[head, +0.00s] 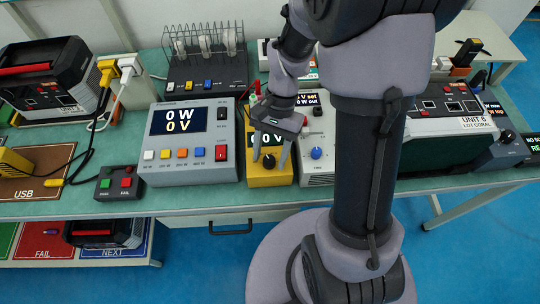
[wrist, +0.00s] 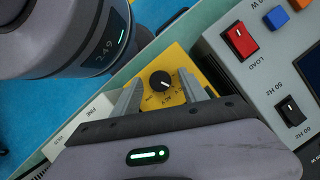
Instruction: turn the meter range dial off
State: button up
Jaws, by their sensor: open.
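The yellow meter (head: 282,177) stands on the bench between the grey 0 W / 0 V unit and a white supply. Its screen reads 0 V in the head view. Its black range dial (head: 268,161) sits low on the yellow face; it also shows in the wrist view (wrist: 161,82), with a white pointer mark and small labels too small to read fully. My gripper (head: 269,157) is open, its two fingers on either side of the dial. In the wrist view my gripper (wrist: 165,98) has the dial between and just beyond its fingertips. I cannot tell whether the fingers touch it.
The grey unit (head: 188,142) with colored buttons is close on the left; its red LOAD switch (wrist: 239,41) is near my gripper in the wrist view. A white supply with a blue knob (head: 316,153) is close on the right. A PASS/FAIL button box (head: 119,183) sits further left.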

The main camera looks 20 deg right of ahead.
grip_shut()
jog(key=shift+p, duration=0.35)
jog(key=n+p, duration=0.1)
jog(key=n, duration=0.1)
jog(key=n+g+h+p, duration=0.1)
jog(key=n+p, duration=0.1)
jog(key=shift+a+r, duration=0.15)
jog(key=shift+r, duration=0.05)
jog(key=n+h+p, duration=0.1)
jog(key=n+p, duration=0.1)
jog(key=n+h+p, duration=0.1)
jog(key=n+p, duration=0.1)
jog(key=n, duration=0.1)
jog(key=shift+w+a+f+n, duration=0.1)
jog(key=shift+f+n, duration=0.05)
jog(key=shift+n, duration=0.15)
jog(key=shift+n+h, duration=0.3)
grip_release()
